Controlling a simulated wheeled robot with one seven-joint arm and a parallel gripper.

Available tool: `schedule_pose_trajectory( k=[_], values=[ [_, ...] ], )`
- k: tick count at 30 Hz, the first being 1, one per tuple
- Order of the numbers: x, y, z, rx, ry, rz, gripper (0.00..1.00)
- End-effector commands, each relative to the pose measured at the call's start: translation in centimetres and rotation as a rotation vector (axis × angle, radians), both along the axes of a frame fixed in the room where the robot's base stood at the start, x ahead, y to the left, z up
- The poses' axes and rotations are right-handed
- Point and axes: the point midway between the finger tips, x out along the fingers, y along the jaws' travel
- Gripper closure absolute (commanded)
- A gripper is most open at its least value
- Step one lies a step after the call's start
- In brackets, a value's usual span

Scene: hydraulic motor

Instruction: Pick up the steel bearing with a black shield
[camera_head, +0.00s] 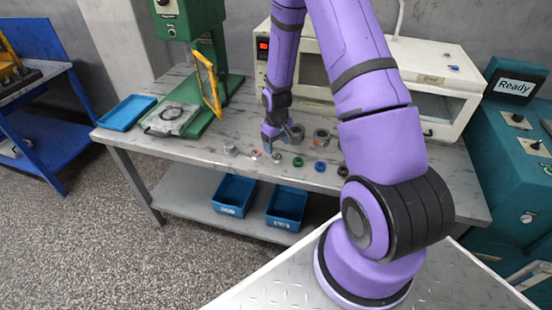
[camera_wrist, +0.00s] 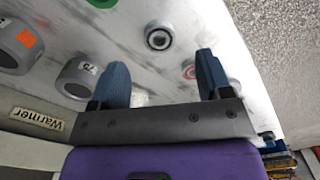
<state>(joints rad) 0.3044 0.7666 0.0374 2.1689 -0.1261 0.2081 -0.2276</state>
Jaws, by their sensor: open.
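The steel bearing with a black shield (camera_wrist: 158,37) lies flat on the grey table. In the wrist view it is a silvery ring with a dark face, just beyond the gap between my fingertips. In the head view it looks like the small grey ring (camera_head: 277,157) in the row of parts, in front of my gripper. My gripper (camera_wrist: 162,62) is open, its two blue fingers apart with nothing between them. In the head view my gripper (camera_head: 270,143) is low over the table, beside the row; its fingertips are too small to make out clearly.
A green ring (camera_head: 298,161), a blue ring (camera_head: 320,167) and a red-centred part (camera_head: 255,154) lie near the bearing. Grey housings (camera_wrist: 78,78) stand close to one finger. The white warmer (camera_head: 450,88) stands behind; blue bins (camera_head: 234,195) sit on the lower shelf.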

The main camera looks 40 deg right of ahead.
Motion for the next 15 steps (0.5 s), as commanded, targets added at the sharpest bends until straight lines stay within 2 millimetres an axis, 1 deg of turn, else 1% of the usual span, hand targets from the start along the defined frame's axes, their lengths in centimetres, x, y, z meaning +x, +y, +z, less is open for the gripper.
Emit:
schedule_pose_trajectory(
  k=[7,15],
  values=[
    [0.0,0.0,-1.4,0.001,0.001,0.000,0.29],
    [0.3,0.0,-4.8,0.001,0.002,0.000,0.29]
  ],
)
